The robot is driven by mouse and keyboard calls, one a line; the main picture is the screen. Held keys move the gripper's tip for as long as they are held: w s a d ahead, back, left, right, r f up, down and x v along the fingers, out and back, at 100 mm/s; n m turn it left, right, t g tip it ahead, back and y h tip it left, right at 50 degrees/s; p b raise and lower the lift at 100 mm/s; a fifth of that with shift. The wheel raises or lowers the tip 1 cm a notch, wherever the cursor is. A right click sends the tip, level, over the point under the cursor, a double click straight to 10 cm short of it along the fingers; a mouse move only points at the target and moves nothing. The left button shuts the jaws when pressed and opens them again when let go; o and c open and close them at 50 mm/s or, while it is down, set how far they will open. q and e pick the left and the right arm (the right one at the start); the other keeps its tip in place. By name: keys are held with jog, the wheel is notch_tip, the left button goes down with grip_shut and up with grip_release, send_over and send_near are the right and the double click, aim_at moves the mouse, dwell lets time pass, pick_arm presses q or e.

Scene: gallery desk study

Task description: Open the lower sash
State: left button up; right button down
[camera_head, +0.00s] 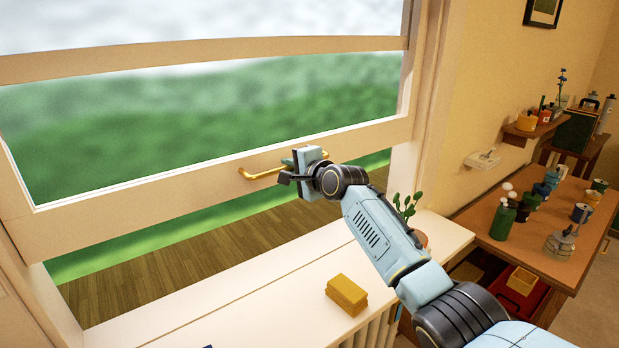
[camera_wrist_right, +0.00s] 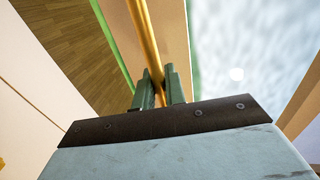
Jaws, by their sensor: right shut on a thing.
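The lower sash (camera_head: 150,187) is a cream frame with a glass pane, and it stands raised, with an open gap between its bottom rail and the white sill (camera_head: 300,290). A brass handle (camera_head: 262,172) is fixed on its bottom rail. My right gripper (camera_head: 287,168) is at the handle's right part. In the right wrist view, its green fingers (camera_wrist_right: 158,92) are closed around the brass bar (camera_wrist_right: 146,40). The fingertips are partly hidden in the head view. My left gripper is not in view.
A yellow block (camera_head: 346,294) lies on the sill, left of my right forearm. A potted plant (camera_head: 408,207) stands behind that arm, near the right jamb. A wooden desk (camera_head: 545,235) with bottles and jars is at the right.

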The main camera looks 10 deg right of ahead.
jog(key=shift+r, duration=0.3)
jog(key=c, duration=1.5)
grip_release()
jog(key=shift+f, duration=0.15)
jog(key=shift+s, duration=0.1)
jog(key=v, duration=1.3)
jog(key=shift+d+b, duration=0.1)
jog(key=shift+b, duration=0.2)
